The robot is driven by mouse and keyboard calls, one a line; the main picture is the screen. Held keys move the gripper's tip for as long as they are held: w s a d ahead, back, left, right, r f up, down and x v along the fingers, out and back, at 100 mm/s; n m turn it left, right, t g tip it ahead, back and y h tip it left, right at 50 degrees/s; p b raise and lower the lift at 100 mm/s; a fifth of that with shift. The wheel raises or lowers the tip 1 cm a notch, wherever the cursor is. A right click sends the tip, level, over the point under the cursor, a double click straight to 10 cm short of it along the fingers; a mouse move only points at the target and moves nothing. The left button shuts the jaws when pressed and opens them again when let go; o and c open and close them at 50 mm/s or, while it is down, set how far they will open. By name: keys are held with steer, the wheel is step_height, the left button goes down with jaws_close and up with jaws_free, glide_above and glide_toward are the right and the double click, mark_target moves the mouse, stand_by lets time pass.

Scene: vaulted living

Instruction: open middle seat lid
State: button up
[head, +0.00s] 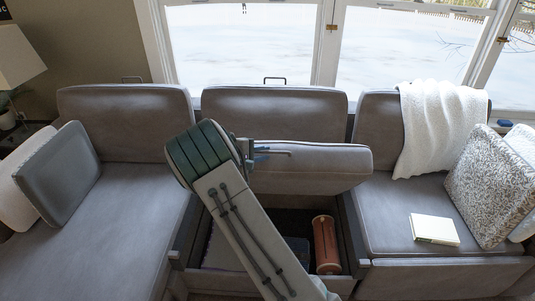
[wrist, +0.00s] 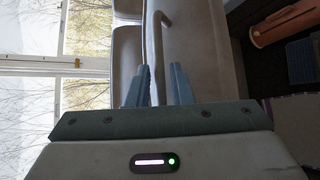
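The grey middle seat lid (head: 320,165) is tilted up above its storage box, whose dark inside shows below it. A thin bar handle (head: 283,152) sticks out at the lid's raised edge. My gripper (head: 262,153) is at this handle, partly hidden by my own arm. In the wrist view, the two blue-grey fingers (wrist: 162,85) stand apart, with the handle (wrist: 156,45) running between them and the lid (wrist: 195,45) beside it. A gap shows between the fingers, and no firm hold is visible.
The open box holds a reddish-brown cylinder (head: 325,245). The right seat (head: 395,215) carries a book (head: 434,229), a patterned pillow (head: 490,185) and a white throw (head: 440,125) over its backrest. The left seat (head: 110,225) has a grey pillow (head: 60,175). The middle backrest (head: 280,110) stands behind the lid.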

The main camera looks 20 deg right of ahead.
steer(key=b+v, duration=0.1)
steer(key=v, duration=1)
steer(key=shift+r, duration=0.1)
steer(key=s+d+r+m+g+y, duration=0.3)
steer(key=s+d, duration=0.3)
steer(key=s, duration=0.1)
steer(key=s+r+m+y, duration=0.2)
steer(key=s+y, duration=0.3)
steer(key=s, duration=0.9)
steer(key=s+r+m+y, duration=0.2)
steer(key=s+m+y, duration=0.2)
steer(key=s, duration=1)
steer(key=shift+d+y, duration=0.15)
steer(key=shift+y, duration=0.35)
